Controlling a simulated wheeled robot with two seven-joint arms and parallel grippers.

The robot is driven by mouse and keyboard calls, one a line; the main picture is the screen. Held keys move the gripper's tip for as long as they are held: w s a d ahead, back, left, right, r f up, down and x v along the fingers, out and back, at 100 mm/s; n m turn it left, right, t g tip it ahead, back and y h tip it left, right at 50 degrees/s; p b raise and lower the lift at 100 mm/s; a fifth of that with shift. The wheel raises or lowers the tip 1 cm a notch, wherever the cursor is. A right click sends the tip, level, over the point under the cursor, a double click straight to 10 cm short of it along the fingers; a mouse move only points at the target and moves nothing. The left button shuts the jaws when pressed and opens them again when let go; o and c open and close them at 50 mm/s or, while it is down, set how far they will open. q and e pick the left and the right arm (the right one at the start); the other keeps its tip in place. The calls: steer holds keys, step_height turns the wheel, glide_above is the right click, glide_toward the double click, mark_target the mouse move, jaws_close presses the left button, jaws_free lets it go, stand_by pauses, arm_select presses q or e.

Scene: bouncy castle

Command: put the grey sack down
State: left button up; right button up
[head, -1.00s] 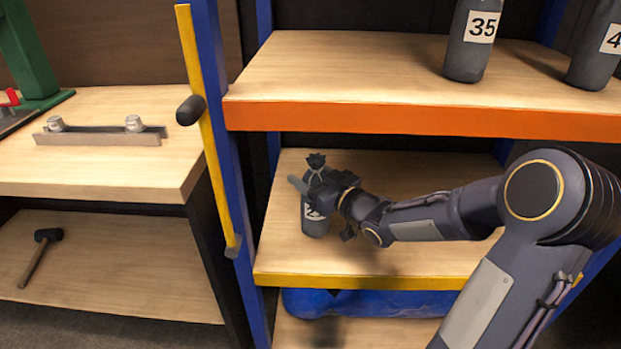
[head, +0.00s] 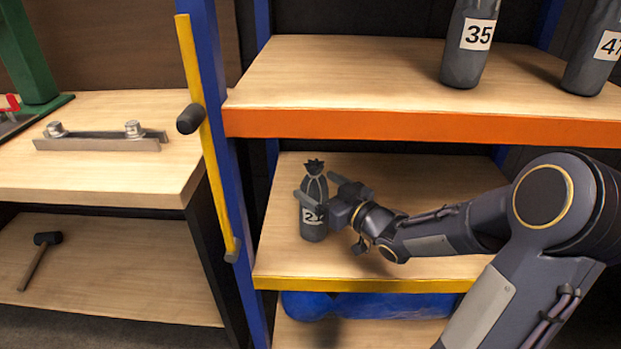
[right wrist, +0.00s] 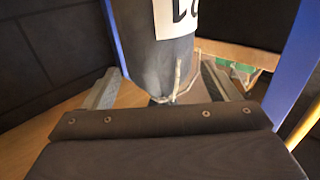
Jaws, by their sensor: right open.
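The grey sack (head: 314,190) stands upright on the yellow-edged middle shelf (head: 430,180), near its left side. It has a tied neck and a white label with a number partly hidden by my gripper. My right gripper (head: 318,193) is open at the sack, its fingers on either side of it. In the right wrist view the sack (right wrist: 150,45) rises between the spread fingers (right wrist: 158,88), with part of its label at the top. My left gripper is not in view.
Two bottle-like grey sacks, one labelled 35 (head: 470,45), stand on the orange-edged shelf (head: 370,122) above. A blue post (head: 222,130) with a yellow bar is close on the left. A workbench (head: 100,180) and a mallet (head: 40,250) lie further left. The middle shelf's right part is free behind my arm.

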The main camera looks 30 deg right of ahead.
steer(key=s+d+m+g+h+p, duration=0.25)
steer(key=s+m+g+h, duration=0.35)
steer(key=s, duration=0.5)
steer(key=s+a+f+g+y, duration=0.1)
steer(key=s+a+g+y, duration=0.1)
steer(key=s+a, duration=0.5)
steer(key=s+a+f+n+g+y+b, duration=0.1)
steer(key=s+a+f+g+y, duration=0.1)
steer(key=s+a, duration=0.5)
steer(key=shift+s+f+n+g+y, duration=0.25)
steer(key=shift+s+g+y, duration=0.25)
steer(key=shift+g+y, duration=0.3)
steer(key=shift+r, duration=0.1)
